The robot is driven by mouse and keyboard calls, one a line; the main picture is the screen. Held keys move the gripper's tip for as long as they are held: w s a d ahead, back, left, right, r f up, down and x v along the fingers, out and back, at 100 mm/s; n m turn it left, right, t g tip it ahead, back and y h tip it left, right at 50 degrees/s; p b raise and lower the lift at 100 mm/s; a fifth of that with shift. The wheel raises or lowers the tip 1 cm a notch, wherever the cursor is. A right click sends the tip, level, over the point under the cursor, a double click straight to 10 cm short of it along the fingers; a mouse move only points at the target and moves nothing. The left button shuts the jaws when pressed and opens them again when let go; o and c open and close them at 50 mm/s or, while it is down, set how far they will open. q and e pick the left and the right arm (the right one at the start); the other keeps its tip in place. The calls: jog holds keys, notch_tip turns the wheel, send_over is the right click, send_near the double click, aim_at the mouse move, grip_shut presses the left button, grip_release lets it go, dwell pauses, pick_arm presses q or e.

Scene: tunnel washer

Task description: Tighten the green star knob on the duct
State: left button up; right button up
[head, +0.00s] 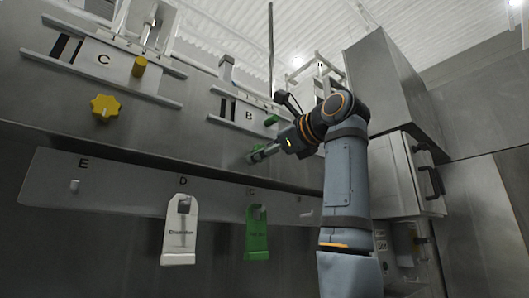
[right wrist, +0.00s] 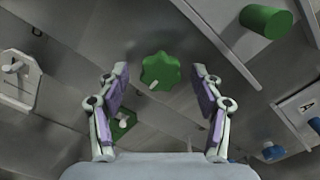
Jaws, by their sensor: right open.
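The green star knob (right wrist: 161,71) shows in the right wrist view, lobed and face-on, on the grey metal duct panel. A small pale peg or pointer shows at its lower edge. My right gripper (right wrist: 160,84) is open, with one finger on each side of the knob in the picture and a visible gap on both sides. How far the fingertips are from the knob in depth I cannot tell. In the head view my right gripper (head: 262,153) reaches the panel below label B and largely covers the knob. My left gripper is in neither view.
A green cylindrical handle (right wrist: 267,20) sits beside the knob, on the B plate (head: 245,113). A yellow star knob (head: 105,107) and yellow handle (head: 139,66) are at C. A white tag (head: 180,235) and green tag (head: 257,240) hang on the lower rail (head: 110,185).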

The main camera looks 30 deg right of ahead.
jog(key=s, duration=1.1)
jog(key=shift+s+d, duration=0.35)
jog(key=shift+d, duration=0.1)
